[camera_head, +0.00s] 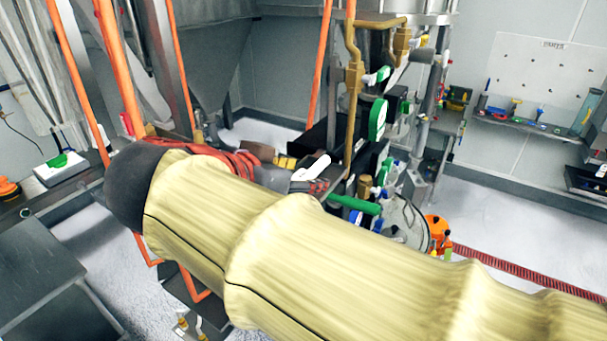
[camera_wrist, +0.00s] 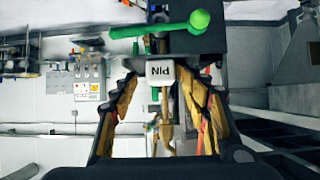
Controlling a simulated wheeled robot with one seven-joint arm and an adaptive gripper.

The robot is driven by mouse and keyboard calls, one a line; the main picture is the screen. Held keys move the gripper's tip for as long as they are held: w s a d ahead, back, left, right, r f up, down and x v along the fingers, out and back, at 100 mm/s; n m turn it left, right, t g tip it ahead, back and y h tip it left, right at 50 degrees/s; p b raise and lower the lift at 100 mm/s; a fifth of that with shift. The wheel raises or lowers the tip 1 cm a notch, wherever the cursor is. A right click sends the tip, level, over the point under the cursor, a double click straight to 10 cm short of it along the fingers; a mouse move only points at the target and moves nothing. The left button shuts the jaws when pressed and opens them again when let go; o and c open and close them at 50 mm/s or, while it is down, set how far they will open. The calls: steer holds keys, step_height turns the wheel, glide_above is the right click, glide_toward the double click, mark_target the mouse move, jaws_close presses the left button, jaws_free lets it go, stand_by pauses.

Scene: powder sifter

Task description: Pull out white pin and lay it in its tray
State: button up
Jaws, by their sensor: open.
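In the wrist view a white block marked PIN (camera_wrist: 160,78) stands between the tips of my gripper (camera_wrist: 157,84). The jaws are open, one finger on each side; I cannot tell whether either touches it. In the head view, a white piece (camera_head: 312,168) beside the sifter's pipework looks like the same pin. My sleeved arm hides much of the area below it. I cannot tell which container is the pin's own tray.
A green handle (camera_wrist: 160,28) crosses just above the pin in the wrist view. Orange posts (camera_head: 80,80) and a brass pipe (camera_head: 353,90) stand close by. A pale tray with a green item (camera_head: 60,168) sits on the left bench. A wall shelf (camera_head: 525,123) is at right.

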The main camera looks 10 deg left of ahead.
steer(key=v, duration=1.2)
steer(key=shift+w, duration=0.1)
steer(key=shift+a, duration=0.1)
